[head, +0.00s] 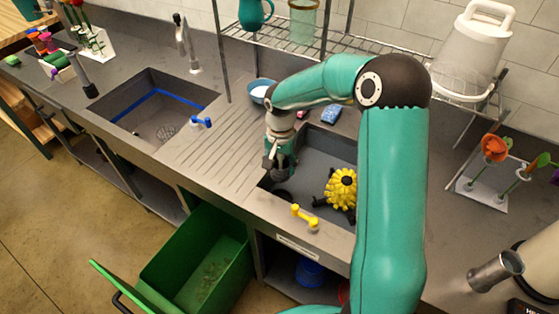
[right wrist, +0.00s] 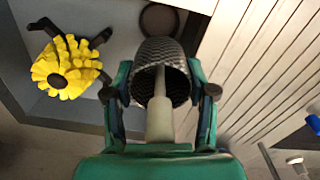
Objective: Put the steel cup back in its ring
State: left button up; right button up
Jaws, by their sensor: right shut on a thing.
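The steel cup (right wrist: 152,57) is a dark, open, mesh-patterned cup with a pale central stem, held between the fingers of my right gripper (right wrist: 160,85) in the right wrist view. In the head view my right gripper (head: 276,163) points down at the left end of the right sink, and the cup is mostly hidden in it. A dark round ring (head: 284,196) lies in the sink, just below and near the gripper. It also shows in the right wrist view (right wrist: 160,20), beyond the cup and apart from it in the picture. My left gripper is not visible.
A yellow knobbly thing with black prongs (head: 342,188) sits in the same sink. A yellow handle (head: 304,218) is at the front edge, and a ribbed drainboard (head: 205,160) is to the left. An open green bin (head: 200,262) is below.

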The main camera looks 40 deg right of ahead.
jog(key=shift+f+b, duration=2.5)
jog(key=shift+f, duration=2.05)
jog(key=shift+f+b, duration=0.95)
jog(key=shift+s+a+b, duration=0.1)
jog(key=shift+b, duration=0.2)
jog(key=shift+f, duration=0.1)
jog(key=shift+f+b, duration=0.65)
jog(key=shift+b, duration=0.15)
jog(key=shift+f+b, duration=0.5)
jog(key=shift+b, duration=0.1)
